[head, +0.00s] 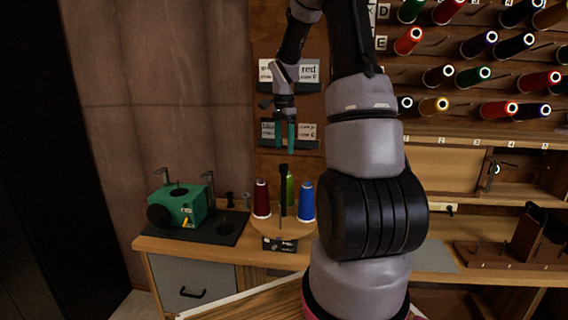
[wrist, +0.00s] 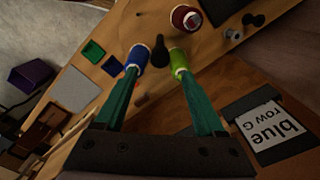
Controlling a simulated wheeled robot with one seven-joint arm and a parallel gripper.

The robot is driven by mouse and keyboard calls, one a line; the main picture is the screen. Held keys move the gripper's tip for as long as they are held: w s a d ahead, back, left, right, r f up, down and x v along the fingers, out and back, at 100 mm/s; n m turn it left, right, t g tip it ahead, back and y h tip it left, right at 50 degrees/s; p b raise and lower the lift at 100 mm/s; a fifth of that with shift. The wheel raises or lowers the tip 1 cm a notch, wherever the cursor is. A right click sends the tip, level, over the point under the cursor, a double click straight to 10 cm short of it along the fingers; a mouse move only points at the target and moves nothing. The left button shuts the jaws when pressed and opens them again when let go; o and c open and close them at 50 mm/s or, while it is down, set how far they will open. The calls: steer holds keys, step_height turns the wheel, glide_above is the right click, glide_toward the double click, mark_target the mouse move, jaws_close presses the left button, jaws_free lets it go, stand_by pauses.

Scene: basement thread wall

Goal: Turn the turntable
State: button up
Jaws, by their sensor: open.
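The turntable (head: 284,232) is a round wooden disc on the bench top, left of my arm in the head view. It carries a dark red spool (head: 262,198), a green spool (head: 290,188) and a blue spool (head: 306,202). A black upright post (head: 283,188) stands among them. My gripper (head: 286,150) is open and empty, its teal fingers pointing down above the turntable, apart from it. In the wrist view, my gripper (wrist: 160,72) has its fingertips overlapping the blue spool (wrist: 135,57) and green spool (wrist: 179,62), with the black post (wrist: 160,54) between them.
A green box-shaped device (head: 180,207) sits on a dark mat left of the turntable. Small black pegs (head: 230,199) stand between them. Label cards (head: 306,131) hang on the wall behind my gripper. A spool rack (head: 470,75) fills the right wall.

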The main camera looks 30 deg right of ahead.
mark_target(284, 165)
step_height(284, 165, down, 7)
steer(key=shift+f, duration=0.1)
stand_by(0.3)
jaws_close()
stand_by(1.3)
